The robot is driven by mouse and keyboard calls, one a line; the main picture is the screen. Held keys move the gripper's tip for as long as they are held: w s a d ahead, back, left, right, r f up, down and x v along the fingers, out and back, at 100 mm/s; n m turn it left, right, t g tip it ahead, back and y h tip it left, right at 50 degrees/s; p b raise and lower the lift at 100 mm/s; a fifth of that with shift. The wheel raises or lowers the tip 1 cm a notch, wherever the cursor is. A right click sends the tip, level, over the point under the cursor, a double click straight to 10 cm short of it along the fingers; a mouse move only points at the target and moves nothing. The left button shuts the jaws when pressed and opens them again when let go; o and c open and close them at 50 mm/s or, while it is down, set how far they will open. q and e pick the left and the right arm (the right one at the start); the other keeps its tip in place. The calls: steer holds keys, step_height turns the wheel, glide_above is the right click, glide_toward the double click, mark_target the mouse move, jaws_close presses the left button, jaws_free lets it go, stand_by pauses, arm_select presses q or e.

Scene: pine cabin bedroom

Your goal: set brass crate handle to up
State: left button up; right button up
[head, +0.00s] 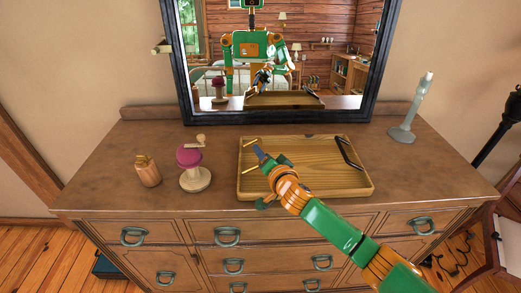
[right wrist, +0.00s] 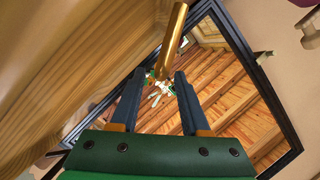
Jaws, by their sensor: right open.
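The wooden crate (head: 305,194) is a shallow tray on the dresser top, below the mirror. Its brass handle (head: 250,141) is at the crate's left end; two brass pieces show there in the head view, and I cannot tell its exact angle. In the right wrist view the brass bar (right wrist: 173,38) stands just beyond the fingertips, with its lower end near the gap between them. A black handle (head: 348,152) is at the crate's right end. My right gripper (head: 258,151) is open and empty over the crate's left part, close to the brass handle. My left gripper is out of view.
A candlestick (head: 407,118) stands to the right of the crate. A purple-topped stand (head: 192,170) and a small brown bottle (head: 147,170) stand to its left. The dark mirror frame (head: 280,117) rises behind. Dresser top (head: 440,165) is clear at right.

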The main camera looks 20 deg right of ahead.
steer(key=shift+x, duration=1.55)
steer(key=shift+s, duration=0.15)
jaws_close()
